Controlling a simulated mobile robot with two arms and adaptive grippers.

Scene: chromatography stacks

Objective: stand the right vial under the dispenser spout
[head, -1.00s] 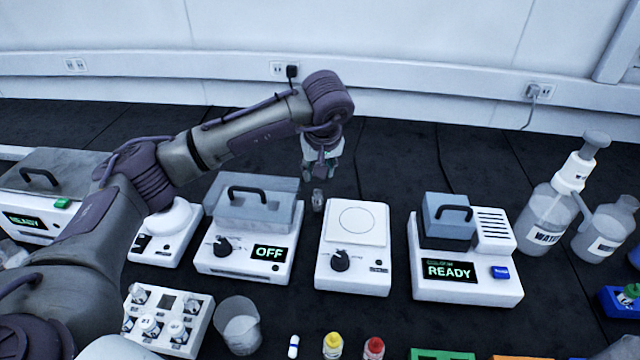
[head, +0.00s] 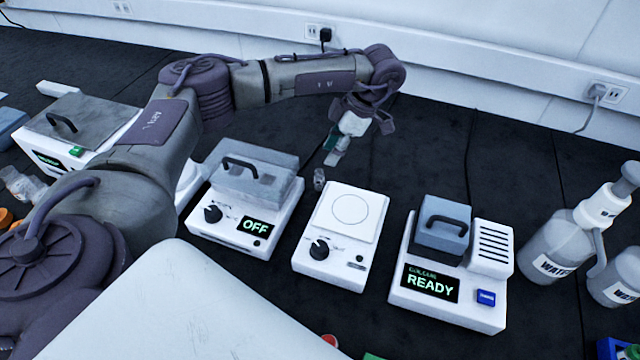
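A small clear vial (head: 319,179) stands on the dark bench, behind the gap between the box marked OFF and the white plate device. My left gripper (head: 336,152) hangs just above and behind it in the picture, apart from it. Its fingers are small and seen at an angle, so I cannot tell whether they are open. My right gripper is out of view.
The OFF box (head: 245,200), white plate device (head: 340,235) and READY device (head: 450,270) stand in a row. A lidded READY box (head: 85,130) and clear glassware (head: 22,185) are at the left. The bench behind the row, right of my gripper, is clear.

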